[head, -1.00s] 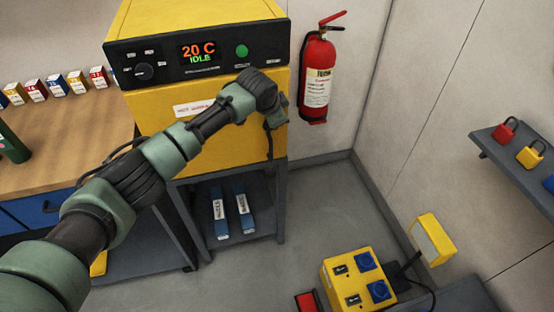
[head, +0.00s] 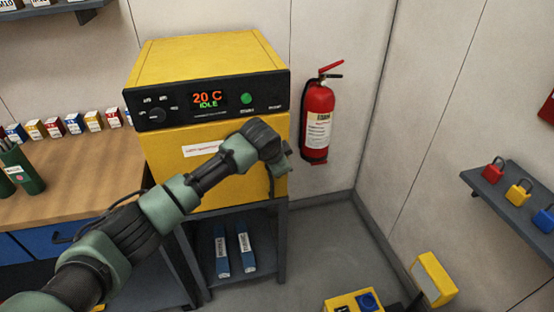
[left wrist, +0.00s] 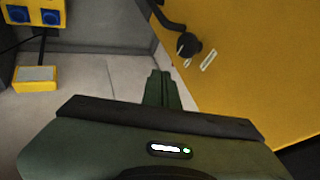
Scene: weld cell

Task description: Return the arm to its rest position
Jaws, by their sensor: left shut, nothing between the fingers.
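My left arm (head: 165,205) reaches in from the lower left of the head view, in front of the yellow oven (head: 225,180). Its wrist end (head: 262,143) is over the oven's right front, below the control panel. The fingers are hard to make out there. In the left wrist view my left gripper (left wrist: 159,76) is shut and empty, its two fingers together. The yellow oven front (left wrist: 255,70) is to its right in that view, and a dark knob (left wrist: 188,45) is ahead of it. My right gripper is not in view.
The oven panel (head: 208,98) reads 20 C, IDLE. A fire extinguisher (head: 318,120) hangs right of the oven. A wooden bench (head: 85,180) is at left. A padlock shelf (head: 505,190) is at right.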

